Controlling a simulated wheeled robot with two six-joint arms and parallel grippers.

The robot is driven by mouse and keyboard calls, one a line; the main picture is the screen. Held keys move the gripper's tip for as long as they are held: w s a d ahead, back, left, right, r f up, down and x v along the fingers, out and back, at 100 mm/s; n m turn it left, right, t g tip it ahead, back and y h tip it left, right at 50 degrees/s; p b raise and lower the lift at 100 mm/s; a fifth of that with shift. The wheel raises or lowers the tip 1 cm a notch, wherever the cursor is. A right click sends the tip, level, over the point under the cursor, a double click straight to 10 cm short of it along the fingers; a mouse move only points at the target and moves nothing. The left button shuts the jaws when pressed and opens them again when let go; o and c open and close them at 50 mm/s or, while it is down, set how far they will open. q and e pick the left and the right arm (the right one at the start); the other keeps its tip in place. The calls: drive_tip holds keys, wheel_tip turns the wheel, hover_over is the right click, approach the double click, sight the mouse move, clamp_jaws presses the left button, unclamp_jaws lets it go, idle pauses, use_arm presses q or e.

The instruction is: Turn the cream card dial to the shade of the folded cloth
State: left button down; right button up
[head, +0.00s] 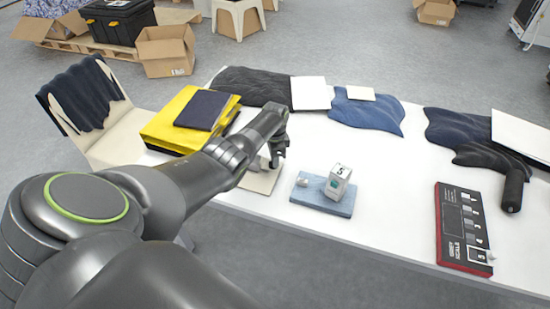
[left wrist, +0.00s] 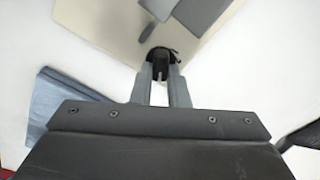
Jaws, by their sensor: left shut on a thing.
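The cream card (head: 262,181) lies on the white table, partly hidden under my left gripper (head: 276,150). In the left wrist view the cream card (left wrist: 90,25) fills the top, with grey patches (left wrist: 202,14) on it. A black dial knob (left wrist: 158,55) sits between the fingertips of my left gripper (left wrist: 160,75), which is shut on it. A dark navy folded cloth (head: 202,109) lies on a yellow stack. A light blue folded cloth (head: 322,199) lies right of the card.
A white block (head: 339,182) marked 5 stands on the light blue cloth. A black board with a red edge (head: 460,229) lies at the right. Dark and blue garments (head: 368,112) line the table's far side. Bare table lies between the blue cloth and the board.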

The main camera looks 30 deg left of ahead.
use_arm(q)
drive_tip(key=shift+m, duration=1.5)
drive_tip(key=c, duration=1.7)
unclamp_jaws()
drive_tip(key=shift+r, duration=0.15)
drive_tip(key=shift+r, duration=0.3)
wheel_tip(320, 180, up, 5)
drive_tip(key=shift+r+p, duration=0.1)
drive_tip(key=shift+p, duration=0.75)
wheel_tip(320, 180, up, 11)
drive_tip(key=shift+r+b, duration=0.2)
drive_tip(key=shift+b, duration=0.15)
